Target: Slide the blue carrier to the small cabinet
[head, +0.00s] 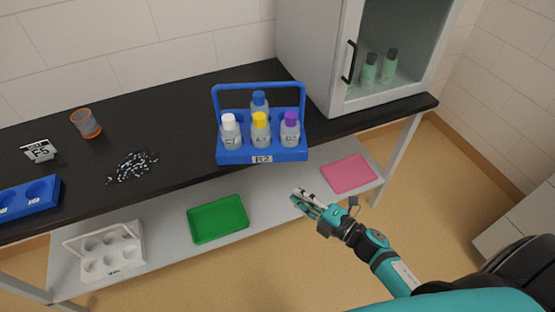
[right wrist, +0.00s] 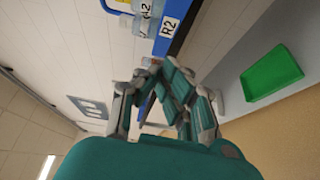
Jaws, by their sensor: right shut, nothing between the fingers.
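The blue carrier (head: 262,156) stands upright on the black bench top, near its front edge, with a tall handle and an R2 label. It holds several bottles with white, yellow, purple and blue caps. The small cabinet (head: 305,62) stands on the bench to the right of the carrier, with a glass front and a black handle. My right gripper (head: 298,198) is shut and empty, in front of the bench, lower than the carrier and apart from it. In the right wrist view the carrier (right wrist: 176,38) shows at the top, beyond the fingers. My left gripper is not in view.
The black bench top (head: 185,105) has an orange-rimmed cup (head: 86,123), small scattered pieces (head: 132,167), a label card (head: 39,150) and a blue rack (head: 28,198) on the left. The lower shelf holds a white rack (head: 104,252), a green tray (head: 218,219) and a pink tray (head: 349,174).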

